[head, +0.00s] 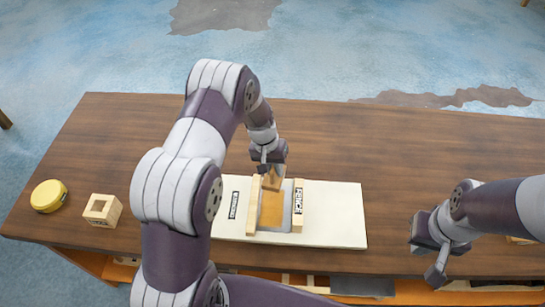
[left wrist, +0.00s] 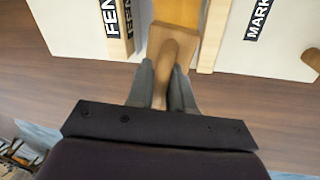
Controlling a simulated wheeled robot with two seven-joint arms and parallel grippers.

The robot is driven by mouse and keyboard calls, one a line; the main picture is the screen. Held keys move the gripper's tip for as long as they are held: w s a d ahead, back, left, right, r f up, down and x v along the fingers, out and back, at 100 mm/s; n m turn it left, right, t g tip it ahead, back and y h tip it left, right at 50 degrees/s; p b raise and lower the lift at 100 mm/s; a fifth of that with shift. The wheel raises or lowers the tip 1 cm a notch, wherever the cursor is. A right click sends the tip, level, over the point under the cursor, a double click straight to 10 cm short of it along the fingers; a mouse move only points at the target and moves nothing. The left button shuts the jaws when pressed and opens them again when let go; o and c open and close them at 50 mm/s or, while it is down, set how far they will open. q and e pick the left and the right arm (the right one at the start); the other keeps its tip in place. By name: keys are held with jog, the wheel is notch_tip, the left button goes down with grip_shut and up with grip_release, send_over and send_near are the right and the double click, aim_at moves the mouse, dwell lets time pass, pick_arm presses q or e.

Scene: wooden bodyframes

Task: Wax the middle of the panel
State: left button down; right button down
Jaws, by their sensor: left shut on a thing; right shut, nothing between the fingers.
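The panel (head: 272,212) is a golden-orange strip on a grey patch between two pale wooden strips, and its end shows in the left wrist view (left wrist: 178,12). My left gripper (head: 268,166) is over the panel's far end, shut on the handle of a wooden block tool (head: 271,181). In the left wrist view the tool (left wrist: 172,48) has a rounded handle between the fingers (left wrist: 164,90) and a flat block over the panel's end. I cannot tell whether the block touches the panel. My right gripper (head: 429,257) is shut and empty, right of the board.
A white board (head: 335,215) carries the strips; the right strip (head: 298,208) reads "FENCE", and a "MARK…" label (left wrist: 258,18) lies beside the other. A yellow round tin (head: 48,196) and a hollow wooden block (head: 102,210) stand at left. The brown tabletop (head: 400,150) is clear behind.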

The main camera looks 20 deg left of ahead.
pick_arm(q)
jog(key=shift+w+r+p, duration=0.15)
jog(key=shift+r+p, duration=0.35)
jog(key=shift+r, duration=0.75)
jog(key=shift+s+r+p, duration=0.2)
jog(key=shift+p, duration=0.15)
jog(key=shift+w+f, duration=0.1)
jog(key=shift+w, duration=0.05)
